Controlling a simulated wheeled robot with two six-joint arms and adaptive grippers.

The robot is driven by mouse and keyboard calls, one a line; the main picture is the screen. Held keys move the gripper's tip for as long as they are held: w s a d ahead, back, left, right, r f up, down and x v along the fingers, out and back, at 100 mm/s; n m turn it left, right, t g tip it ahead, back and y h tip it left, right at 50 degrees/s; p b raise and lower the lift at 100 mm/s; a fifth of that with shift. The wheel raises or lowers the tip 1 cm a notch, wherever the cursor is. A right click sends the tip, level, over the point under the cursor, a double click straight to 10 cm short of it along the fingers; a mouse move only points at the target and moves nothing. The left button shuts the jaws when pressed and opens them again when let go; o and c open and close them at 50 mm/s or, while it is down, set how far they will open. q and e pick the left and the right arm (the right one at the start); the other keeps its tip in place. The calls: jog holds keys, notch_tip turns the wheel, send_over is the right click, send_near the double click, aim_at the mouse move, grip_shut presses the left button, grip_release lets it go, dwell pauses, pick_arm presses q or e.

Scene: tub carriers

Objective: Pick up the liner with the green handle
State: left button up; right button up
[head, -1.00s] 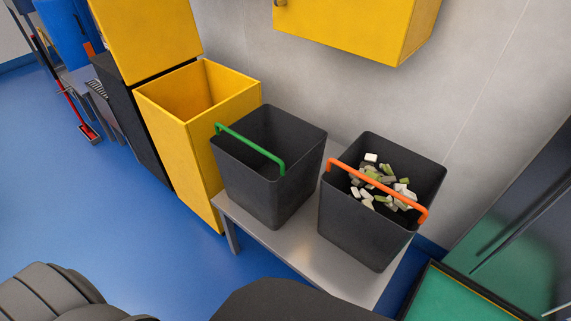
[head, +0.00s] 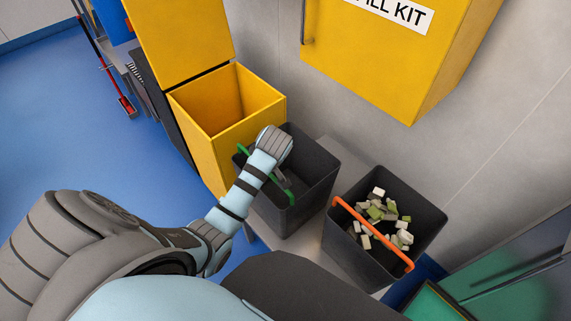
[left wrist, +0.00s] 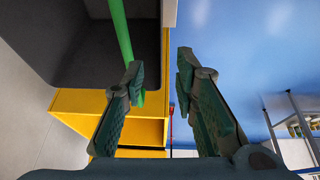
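The dark grey liner (head: 309,207) with the green handle (head: 287,190) stands on the bench in the head view. My left arm reaches over it, and the wrist hides the handle's middle. My right gripper is in neither view.
A second dark liner (head: 345,252) with an orange handle (head: 372,234) stands to the right, holding white and green pieces. An open yellow bin (head: 205,155) adjoins the bench (head: 262,226) on the left. A yellow wall cabinet (head: 390,60) hangs above.

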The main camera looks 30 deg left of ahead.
pick_arm(q)
jog(key=b+x, duration=0.2)
jog(key=x, duration=0.5)
jog(key=b+x, duration=0.3)
jog(key=x, duration=0.4)
jog(key=shift+s+d, duration=0.15)
jog(key=shift+s, duration=0.05)
jog(key=shift+f, duration=0.15)
jog(key=shift+f, duration=0.1)
grip_shut()
